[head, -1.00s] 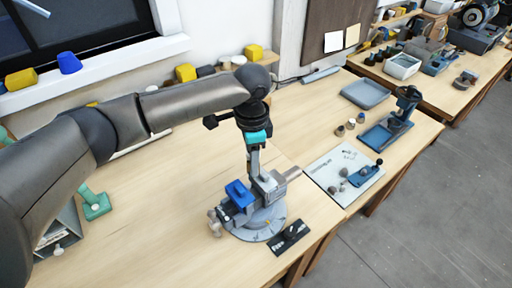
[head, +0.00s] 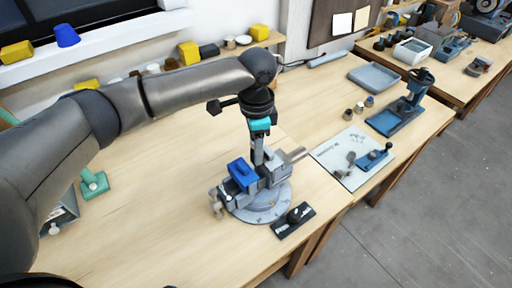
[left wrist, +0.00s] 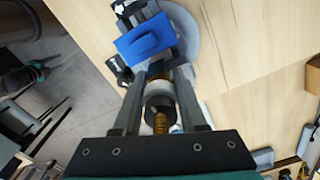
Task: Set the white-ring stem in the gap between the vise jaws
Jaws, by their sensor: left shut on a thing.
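The vise (head: 277,178) stands on a round grey base on the bench, with a bright blue block (head: 242,173) on its left part. The block also shows near the top of the left wrist view (left wrist: 147,38). My left gripper (head: 258,160) points down at the vise, its fingers just behind the block. It is shut on the white-ring stem (left wrist: 160,88), which has a pale ring, a dark collar and a brass threaded end. The fingers and block hide the jaw gap, so I cannot tell whether the stem is inside it. Part of my right arm seems to show at the wrist view's left edge.
A white board (head: 345,160) with small parts and a blue press (head: 403,108) are to the right. A grey tray (head: 370,77) lies behind. The left bench top is mostly clear.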

